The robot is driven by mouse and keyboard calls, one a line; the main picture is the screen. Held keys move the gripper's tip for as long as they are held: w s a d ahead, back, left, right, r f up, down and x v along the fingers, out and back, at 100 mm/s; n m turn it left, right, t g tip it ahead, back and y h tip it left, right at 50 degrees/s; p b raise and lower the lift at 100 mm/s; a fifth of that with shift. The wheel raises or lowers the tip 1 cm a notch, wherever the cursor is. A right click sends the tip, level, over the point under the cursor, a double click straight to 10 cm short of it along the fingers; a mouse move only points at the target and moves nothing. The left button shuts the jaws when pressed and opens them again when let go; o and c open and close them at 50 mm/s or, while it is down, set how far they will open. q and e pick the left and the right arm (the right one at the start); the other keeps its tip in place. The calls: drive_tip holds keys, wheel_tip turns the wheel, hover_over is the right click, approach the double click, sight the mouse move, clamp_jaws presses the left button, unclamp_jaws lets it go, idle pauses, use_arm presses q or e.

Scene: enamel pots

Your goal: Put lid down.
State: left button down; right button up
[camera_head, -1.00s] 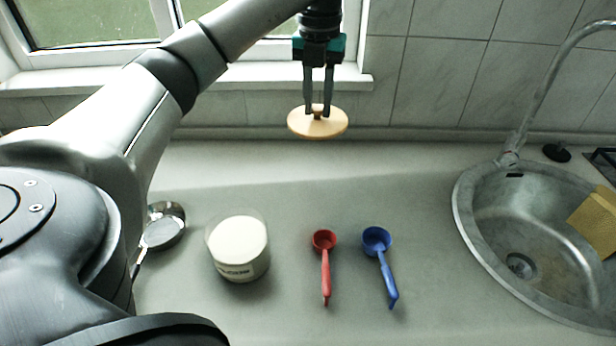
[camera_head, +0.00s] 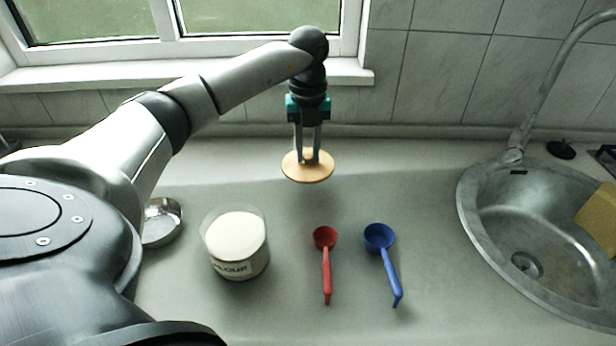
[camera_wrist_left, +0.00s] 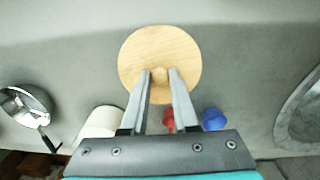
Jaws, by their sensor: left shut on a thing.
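A round wooden lid (camera_head: 307,172) with a small knob hangs level from my left gripper (camera_head: 308,155), whose fingers are shut on the knob. In the left wrist view the lid (camera_wrist_left: 160,58) shows beyond the fingertips (camera_wrist_left: 160,77). The lid is behind the spoons, over the back part of the counter; whether it touches the counter I cannot tell. An open glass jar labelled flour (camera_head: 236,243), full of white flour, stands to the front left of the lid. My right gripper is not in view.
A red measuring spoon (camera_head: 326,262) and a blue one (camera_head: 383,258) lie right of the jar. The sink (camera_head: 530,240) is at the right. The grey counter (camera_head: 410,180) is clear around the lid's right side.

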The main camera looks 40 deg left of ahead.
sight(308, 166)
use_arm(q)
drive_tip(key=shift+f+b, duration=0.5)
drive_tip(key=shift+f, duration=2.75)
drive_tip(key=shift+f, duration=0.15)
drive_tip(key=c, duration=0.7)
unclamp_jaws()
wheel_tip(308, 166, up, 12)
drive_tip(key=shift+r+p, duration=0.2)
drive_tip(key=shift+p, duration=0.9)
